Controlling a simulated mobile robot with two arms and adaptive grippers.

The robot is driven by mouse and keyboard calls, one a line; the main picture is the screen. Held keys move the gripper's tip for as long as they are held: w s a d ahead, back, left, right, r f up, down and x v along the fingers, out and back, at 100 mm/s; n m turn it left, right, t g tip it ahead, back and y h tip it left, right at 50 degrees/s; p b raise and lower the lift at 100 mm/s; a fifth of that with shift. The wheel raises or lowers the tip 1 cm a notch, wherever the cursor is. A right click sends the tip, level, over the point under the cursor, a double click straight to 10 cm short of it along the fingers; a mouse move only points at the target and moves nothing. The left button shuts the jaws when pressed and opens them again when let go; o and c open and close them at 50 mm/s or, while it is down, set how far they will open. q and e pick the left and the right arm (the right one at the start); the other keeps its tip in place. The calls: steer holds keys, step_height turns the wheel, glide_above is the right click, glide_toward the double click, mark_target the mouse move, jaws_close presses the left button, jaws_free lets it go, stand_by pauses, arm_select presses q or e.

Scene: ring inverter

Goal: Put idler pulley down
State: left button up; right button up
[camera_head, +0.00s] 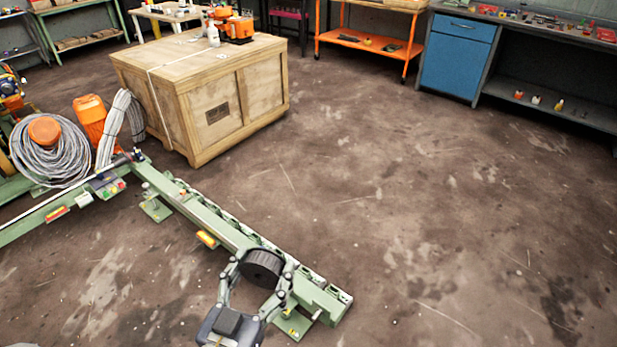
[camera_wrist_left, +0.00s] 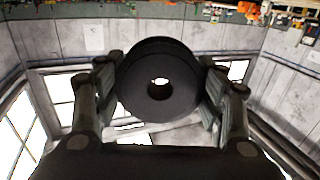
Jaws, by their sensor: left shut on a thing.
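The idler pulley is a black, thick disc (camera_head: 262,266) near the bottom middle of the head view. My left gripper (camera_head: 259,276) is shut on it, one finger on each side of its rim. In the left wrist view the pulley (camera_wrist_left: 158,84) shows face on, with a round hole in its middle, between the two fingers (camera_wrist_left: 160,95). In the head view the pulley overlaps the green rail (camera_head: 212,217); I cannot tell whether it touches it. My right gripper is not in view.
A wooden crate (camera_head: 235,110) with orange and white items on top stands behind the rail. Coiled grey cable (camera_head: 48,160) is at the left. A blue cabinet (camera_head: 457,62) and an orange cart (camera_head: 365,42) stand at the back. The floor (camera_head: 450,210) at the right is clear.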

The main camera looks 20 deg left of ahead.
arm_select(q)
steer(key=shift+r, duration=0.15)
steer(key=w+d+r+m+g+h, duration=0.2)
steer(key=w+d+m+g+h, duration=0.2)
steer(key=d+h, duration=0.4)
steer(key=w+d+r+m+g+h, duration=0.3)
steer(key=w+d+m+g+h, duration=0.1)
steer(key=d+m+h, duration=0.4)
steer(key=shift+d+m+g, duration=0.3)
steer(key=shift+d+g, duration=0.15)
steer(key=shift+g, duration=0.45)
steer(key=shift+f, duration=0.15)
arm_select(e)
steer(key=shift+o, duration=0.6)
